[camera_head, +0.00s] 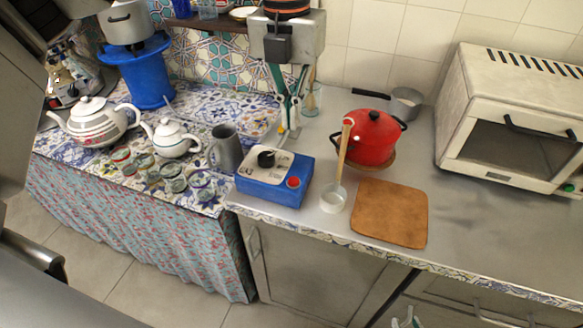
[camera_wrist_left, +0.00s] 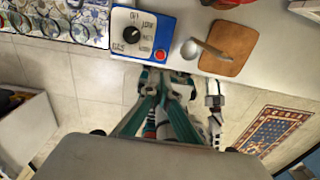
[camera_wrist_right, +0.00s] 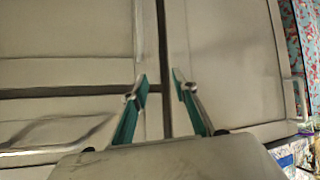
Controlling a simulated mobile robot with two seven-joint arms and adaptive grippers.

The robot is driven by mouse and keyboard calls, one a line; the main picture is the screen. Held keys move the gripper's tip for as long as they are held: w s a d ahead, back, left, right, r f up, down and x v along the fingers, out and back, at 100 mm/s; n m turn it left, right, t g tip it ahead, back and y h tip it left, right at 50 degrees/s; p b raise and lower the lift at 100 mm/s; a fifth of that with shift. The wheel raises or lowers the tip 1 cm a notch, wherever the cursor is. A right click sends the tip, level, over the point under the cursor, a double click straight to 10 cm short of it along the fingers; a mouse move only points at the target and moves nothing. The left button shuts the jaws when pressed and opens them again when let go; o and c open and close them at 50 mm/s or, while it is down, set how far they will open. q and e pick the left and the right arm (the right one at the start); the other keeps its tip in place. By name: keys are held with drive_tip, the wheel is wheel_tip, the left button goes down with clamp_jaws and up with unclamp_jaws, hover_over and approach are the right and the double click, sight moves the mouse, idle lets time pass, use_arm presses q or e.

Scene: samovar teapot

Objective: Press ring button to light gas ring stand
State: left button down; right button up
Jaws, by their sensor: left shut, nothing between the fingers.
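A blue box (camera_head: 273,190) with a pale top, a black knob (camera_head: 266,158) and a red button (camera_head: 293,182) sits at the counter's front edge. The left wrist view shows the box (camera_wrist_left: 119,44), knob (camera_wrist_left: 131,35) and red button (camera_wrist_left: 160,54). My left gripper (camera_head: 287,132) is shut and empty, its tips over the counter by the box's back edge; their height is unclear. A blue stand (camera_head: 146,82) carries a metal pot at the back left; no flame shows. My right gripper (camera_wrist_right: 160,88) is open and empty before cabinet doors, barely showing in the head view.
A ladle (camera_head: 333,200) and a brown board (camera_head: 391,212) lie right of the box, a red pot (camera_head: 371,139) behind. A grey mug (camera_head: 226,148), teapots and several glasses stand left. A white oven (camera_head: 512,120) stands right. Counter between board and oven is clear.

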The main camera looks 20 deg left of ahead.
sight(293, 180)
use_arm(q)
drive_tip(key=f, duration=1.4)
drive_tip(key=shift+d, duration=0.25)
drive_tip(key=shift+f, duration=0.15)
drive_tip(key=shift+s+f+b, duration=0.1)
drive_tip(key=shift+f+b, duration=0.35)
drive_tip(key=shift+f, duration=0.5)
drive_tip(key=shift+s, duration=0.1)
drive_tip(key=shift+f, duration=0.1)
drive_tip(key=r+p, duration=0.1)
drive_tip(key=r, duration=0.2)
drive_tip(key=r+p, duration=0.1)
drive_tip(key=shift+w+r+p, duration=0.25)
drive_tip(key=shift+p, duration=0.1)
wheel_tip(293, 180, up, 10)
drive_tip(key=shift+a+b, duration=0.2)
drive_tip(key=shift+b, duration=0.1)
